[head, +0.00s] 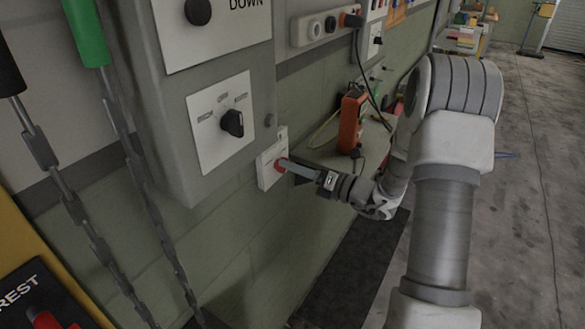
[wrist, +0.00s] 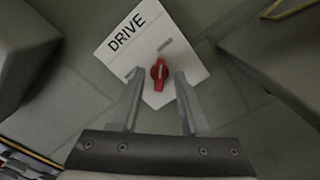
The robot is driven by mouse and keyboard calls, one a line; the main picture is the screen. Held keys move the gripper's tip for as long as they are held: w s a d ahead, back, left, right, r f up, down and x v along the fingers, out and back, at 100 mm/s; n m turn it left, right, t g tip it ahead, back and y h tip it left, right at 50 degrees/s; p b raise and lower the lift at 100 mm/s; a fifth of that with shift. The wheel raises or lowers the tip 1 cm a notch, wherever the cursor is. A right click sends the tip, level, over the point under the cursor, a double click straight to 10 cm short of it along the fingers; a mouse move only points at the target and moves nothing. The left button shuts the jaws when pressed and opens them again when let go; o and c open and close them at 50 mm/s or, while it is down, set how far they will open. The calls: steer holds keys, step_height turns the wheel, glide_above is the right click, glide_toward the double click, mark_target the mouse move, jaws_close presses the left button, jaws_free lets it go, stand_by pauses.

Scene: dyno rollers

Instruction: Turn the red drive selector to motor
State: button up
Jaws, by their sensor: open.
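The red drive selector (wrist: 159,72) sits on a white plate (wrist: 172,38) lettered DRIVE, with grey markings beside the knob. In the head view the selector (head: 280,166) is a small red spot on its plate (head: 266,178), low on the wall beside the grey cabinet. My gripper (wrist: 160,78) is open, with one finger on each side of the selector in the wrist view. In the head view my gripper (head: 289,167) reaches the plate from the right and partly hides the selector. I cannot tell whether the fingers touch it.
A grey cabinet (head: 180,130) with a black rotary switch (head: 232,123) stands out left of the selector. Chains (head: 92,235) hang further left. An orange device (head: 352,118) stands on a shelf behind my arm. Floor at the right (head: 535,200) is clear.

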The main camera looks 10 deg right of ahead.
steer(key=shift+w+a, duration=0.1)
steer(key=shift+a, duration=0.05)
steer(key=shift+c, duration=0.2)
jaws_close()
